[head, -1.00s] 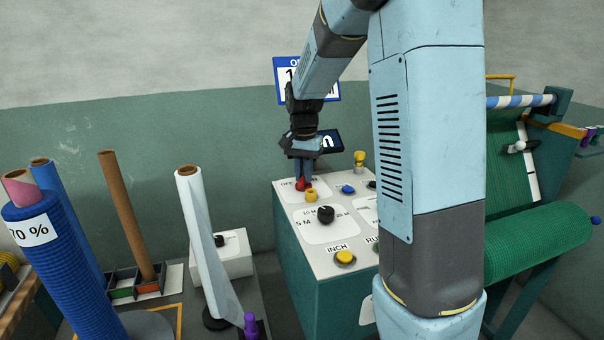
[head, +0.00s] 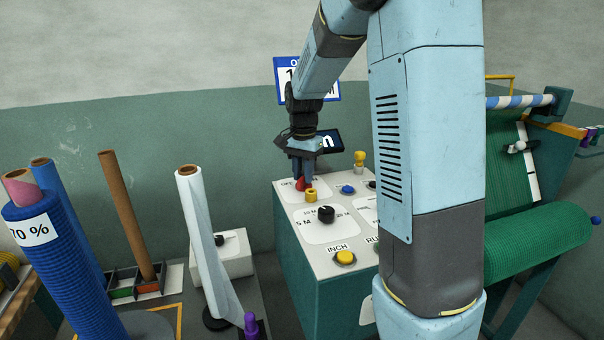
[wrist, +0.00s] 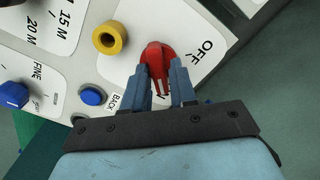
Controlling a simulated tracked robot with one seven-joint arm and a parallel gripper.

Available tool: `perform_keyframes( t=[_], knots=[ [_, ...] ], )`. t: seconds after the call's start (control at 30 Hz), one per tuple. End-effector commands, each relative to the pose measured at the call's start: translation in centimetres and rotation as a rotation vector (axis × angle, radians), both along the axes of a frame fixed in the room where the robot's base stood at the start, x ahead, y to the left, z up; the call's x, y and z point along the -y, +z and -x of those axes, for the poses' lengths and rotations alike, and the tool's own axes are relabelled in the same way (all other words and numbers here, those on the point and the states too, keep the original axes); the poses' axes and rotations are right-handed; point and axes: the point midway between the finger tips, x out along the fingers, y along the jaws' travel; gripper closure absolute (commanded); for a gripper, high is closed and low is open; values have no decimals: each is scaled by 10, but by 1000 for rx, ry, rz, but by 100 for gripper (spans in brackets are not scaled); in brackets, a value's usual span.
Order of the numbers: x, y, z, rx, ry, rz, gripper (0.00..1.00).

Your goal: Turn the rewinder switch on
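The red rotary switch (wrist: 157,62) sits on the white panel top of the console, with an "OFF" label beside it in the wrist view. In the head view the red switch (head: 301,184) is at the back left of the panel. My gripper (wrist: 160,75) is down at the switch, its two blue-grey fingers on either side of the red handle; in the head view my gripper (head: 303,178) points down over it. A narrow gap seems to show between the fingers and the handle, so I cannot tell whether they press on it. The label on the opposite side is mostly hidden by the fingers.
A yellow ring-shaped part (wrist: 110,38) stands close beside the switch. A blue button (wrist: 93,96) and a black selector knob (head: 326,214) are on the same panel. A yellow INCH button (head: 345,257) is at the front. A white roll (head: 207,240) stands left of the console.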

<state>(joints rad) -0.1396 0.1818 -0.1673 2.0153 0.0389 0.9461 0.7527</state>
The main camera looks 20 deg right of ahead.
Motion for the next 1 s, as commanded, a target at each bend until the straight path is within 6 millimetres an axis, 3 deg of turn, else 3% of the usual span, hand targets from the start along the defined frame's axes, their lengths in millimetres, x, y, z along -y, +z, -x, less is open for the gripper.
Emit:
perform_keyframes(
  t=[0.17,0.53,1.0],
  knots=[
    [1,0,0,-1,0,1,57],
    [1,9,0,1,0,1,57],
    [1,94,-1,3,0,0,57]
  ],
)
